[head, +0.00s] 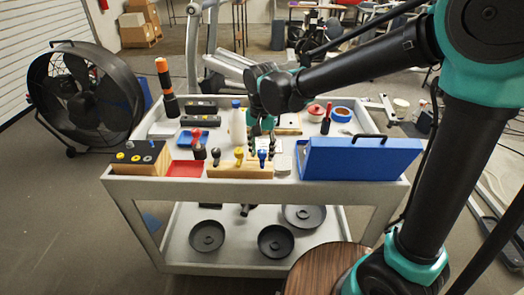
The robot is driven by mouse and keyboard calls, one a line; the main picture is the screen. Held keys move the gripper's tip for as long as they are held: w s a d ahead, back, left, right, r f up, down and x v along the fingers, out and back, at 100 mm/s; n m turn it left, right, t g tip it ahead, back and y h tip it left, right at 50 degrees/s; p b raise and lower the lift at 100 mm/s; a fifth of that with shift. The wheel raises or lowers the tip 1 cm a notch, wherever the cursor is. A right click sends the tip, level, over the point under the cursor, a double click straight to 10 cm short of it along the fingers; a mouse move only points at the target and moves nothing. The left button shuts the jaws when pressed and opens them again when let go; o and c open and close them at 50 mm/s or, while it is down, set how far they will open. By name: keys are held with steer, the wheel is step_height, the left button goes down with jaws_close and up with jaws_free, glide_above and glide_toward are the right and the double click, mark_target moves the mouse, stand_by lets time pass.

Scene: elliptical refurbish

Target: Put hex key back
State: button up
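A wooden holder block (228,171) stands at the front middle of the cart top. A yellow-handled tool (239,154) and a blue-handled tool (262,156) stand upright at it; they look like hex keys. A red-handled tool (196,134) is further left, by a small blue tray; I cannot tell if it is a hex key. My gripper (263,128) points down over the cart, just behind and above the block's right end. Its fingers are small and partly merged with dark items below, so I cannot tell whether it holds anything.
A blue case (360,160) stands at the cart's front right. A wooden box (140,158) and a red tray (185,169) are at front left. A white bottle (238,122) is left of my gripper. Blue tape (341,114) lies at back right. The cart top (290,185) is crowded.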

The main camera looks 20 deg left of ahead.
steer(key=shift+o, duration=0.5)
step_height(320, 180, up, 12)
stand_by(0.3)
steer(key=shift+s, duration=0.1)
steer(key=shift+d, duration=0.1)
